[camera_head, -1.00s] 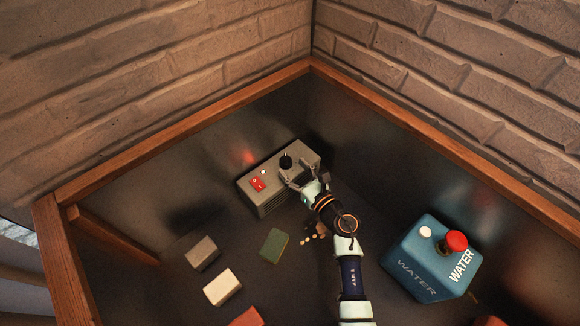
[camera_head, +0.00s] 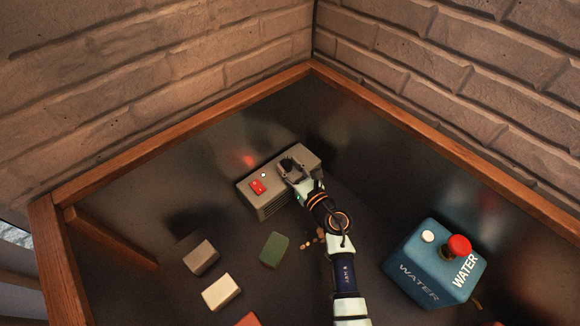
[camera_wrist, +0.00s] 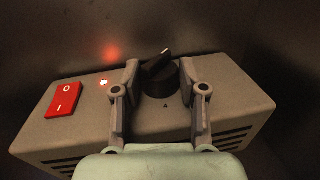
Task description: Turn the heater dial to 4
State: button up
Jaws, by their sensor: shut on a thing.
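The heater (camera_head: 268,200) is a grey box with vents on its front. Its black dial (camera_head: 287,162) stands on top towards the right end. In the wrist view the dial (camera_wrist: 158,78) carries a pale mark that points up and to the right. In the wrist view the gripper (camera_wrist: 160,76) reaches over the heater top.
A red rocker switch (camera_wrist: 63,99) and a lit white lamp (camera_wrist: 103,82) sit left of the dial. A blue water container (camera_head: 432,262) stands at the right. A green block (camera_head: 273,250), a grey block (camera_head: 201,257) and a cream block (camera_head: 221,292) lie in front.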

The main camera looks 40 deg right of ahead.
jog(key=m+h, duration=0.1)
jog(key=m+h+p, duration=0.1)
jog(key=shift+a+r+g+h, duration=0.15)
jog(key=shift+a+g+h, duration=0.15)
jog(key=shift+h, duration=0.1)
jog(key=shift+w+f+m+g+h+p, duration=0.1)
jog(key=shift+m+g+h+p, duration=0.1)
jog(key=shift+m+g+h, duration=0.5)
jog(key=shift+f+m+g+h+p, duration=0.15)
jog(key=shift+m+h, duration=0.35)
jog(key=shift+h, duration=0.5)
jog(key=o, duration=1.1)
jog(key=shift+o, duration=0.2)
